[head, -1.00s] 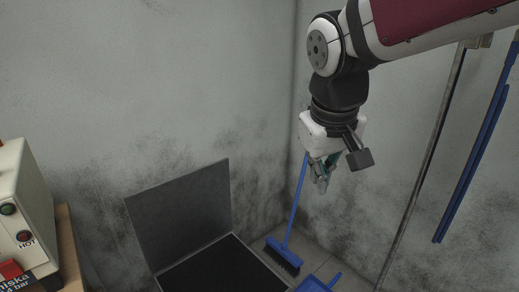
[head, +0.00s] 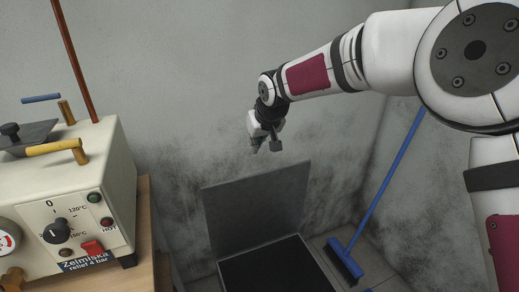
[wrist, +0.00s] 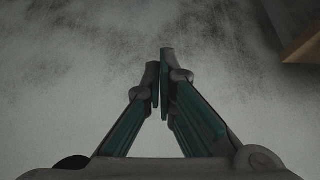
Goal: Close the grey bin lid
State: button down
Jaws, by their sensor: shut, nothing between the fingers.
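The grey bin lid (head: 256,207) stands open, upright against the back wall, in the lower middle of the head view. Below it is the bin (head: 275,265), with a dark opening; its lower part is cut off by the picture's edge. My gripper (head: 265,149) is in the air just above the lid's top edge in the picture, apart from it as far as I can tell. In the wrist view my gripper (wrist: 160,85) has its fingertips together with nothing between them. The lid does not show in the wrist view.
A cream machine (head: 75,190) with knobs and levers stands on a wooden table (head: 146,230) at the left. A blue broom (head: 345,258) leans in the corner right of the bin. A wooden edge (wrist: 302,40) shows at the wrist view's upper right.

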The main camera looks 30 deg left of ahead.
jog(key=x, duration=0.9)
jog(key=shift+s+d+f+b, duration=0.15)
jog(key=shift+s+d, duration=0.55)
jog(key=shift+d, duration=0.1)
jog(key=shift+s+d+f+b, duration=0.15)
jog(key=shift+s+d+f, duration=0.05)
jog(key=shift+s+d, duration=0.55)
jog(key=shift+w+d, duration=0.1)
